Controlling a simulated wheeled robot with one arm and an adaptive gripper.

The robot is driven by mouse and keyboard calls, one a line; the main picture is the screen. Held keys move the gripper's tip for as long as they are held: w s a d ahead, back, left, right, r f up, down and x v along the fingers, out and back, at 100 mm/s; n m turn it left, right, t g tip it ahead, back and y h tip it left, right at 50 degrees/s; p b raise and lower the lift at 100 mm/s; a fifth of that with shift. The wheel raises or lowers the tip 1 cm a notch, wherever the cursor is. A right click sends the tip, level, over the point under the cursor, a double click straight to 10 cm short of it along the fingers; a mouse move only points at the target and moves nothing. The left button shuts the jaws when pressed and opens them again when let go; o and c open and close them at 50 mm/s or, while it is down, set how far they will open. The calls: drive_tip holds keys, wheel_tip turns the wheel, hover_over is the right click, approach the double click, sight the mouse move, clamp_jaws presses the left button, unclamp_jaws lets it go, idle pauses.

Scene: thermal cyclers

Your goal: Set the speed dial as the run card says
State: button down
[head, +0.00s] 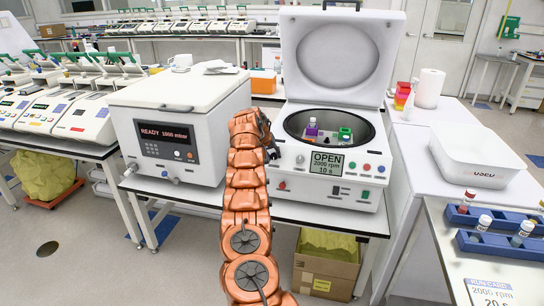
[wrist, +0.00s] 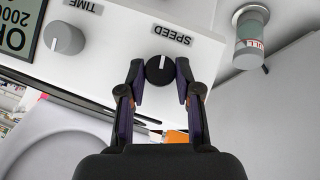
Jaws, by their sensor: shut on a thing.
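The centrifuge (head: 330,196) stands with its lid (head: 338,50) raised. Its display (head: 326,162) reads OPEN, 2000 rpm, 10 s. The run card (head: 490,292) at the lower right reads 2000 rpm, 20 s. In the wrist view the black speed dial (wrist: 160,70) has a white pointer mark, under an upside-down SPEED label (wrist: 171,35). My gripper (wrist: 160,78) is shut on this dial, one finger on each side. In the head view my gripper (head: 271,150) is at the left of the centrifuge's front panel and hides the dial. The grey time dial (wrist: 64,38) is beside it.
The open bowl (head: 360,125) holds coloured tube racks. A white tub (head: 470,155) and blue tube racks (head: 495,245) are at the right. Floor shows in front.

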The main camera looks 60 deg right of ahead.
drive_tip(key=shift+s+d+m, duration=0.1)
drive_tip(key=shift+s+m, duration=0.1)
drive_tip(key=shift+m, duration=0.2)
drive_tip(key=shift+t, duration=0.3)
drive_tip(key=c, duration=0.8)
unclamp_jaws()
drive_tip(key=shift+w, duration=0.1)
drive_tip(key=shift+v, duration=5.95)
drive_tip(key=shift+d, duration=0.1)
